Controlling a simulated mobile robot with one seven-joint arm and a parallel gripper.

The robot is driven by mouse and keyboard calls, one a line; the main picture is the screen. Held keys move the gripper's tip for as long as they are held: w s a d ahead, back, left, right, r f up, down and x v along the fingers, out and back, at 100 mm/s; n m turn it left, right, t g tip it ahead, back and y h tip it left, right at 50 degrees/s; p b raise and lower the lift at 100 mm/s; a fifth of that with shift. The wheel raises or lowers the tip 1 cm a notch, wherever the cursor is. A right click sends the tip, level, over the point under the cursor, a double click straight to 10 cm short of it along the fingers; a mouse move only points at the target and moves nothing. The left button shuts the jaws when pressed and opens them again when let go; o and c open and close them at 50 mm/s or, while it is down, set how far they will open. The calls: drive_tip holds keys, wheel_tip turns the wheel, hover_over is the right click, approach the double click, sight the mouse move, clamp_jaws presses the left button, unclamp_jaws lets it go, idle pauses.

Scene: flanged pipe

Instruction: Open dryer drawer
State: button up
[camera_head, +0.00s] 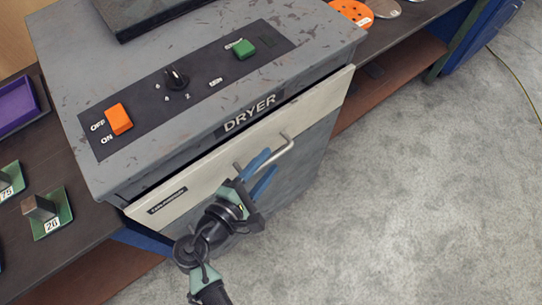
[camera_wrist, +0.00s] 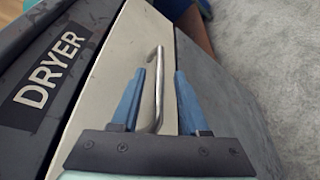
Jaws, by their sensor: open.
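The dryer (camera_head: 210,85) is a worn grey box with a sloped top panel and a "DRYER" label. Its drawer (camera_head: 205,190) has a cream front with a bent metal bar handle (camera_head: 281,150). The drawer front looks nearly flush with the body. My gripper (camera_head: 262,172) has blue fingers and is at the handle. In the wrist view the handle (camera_wrist: 158,85) runs between the two open fingers (camera_wrist: 160,100), with visible space to the right finger. Whether the left finger touches the bar I cannot tell.
The top panel carries an orange switch (camera_head: 118,119), a black knob (camera_head: 176,78) and a green button (camera_head: 243,48). A dark bench (camera_head: 85,225) with small numbered blocks and a purple tray (camera_head: 14,107) is at left. The grey floor (camera_head: 420,190) at right is clear.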

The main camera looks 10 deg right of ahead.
drive_tip(key=shift+x, duration=1.15)
clamp_jaws()
idle(0.6)
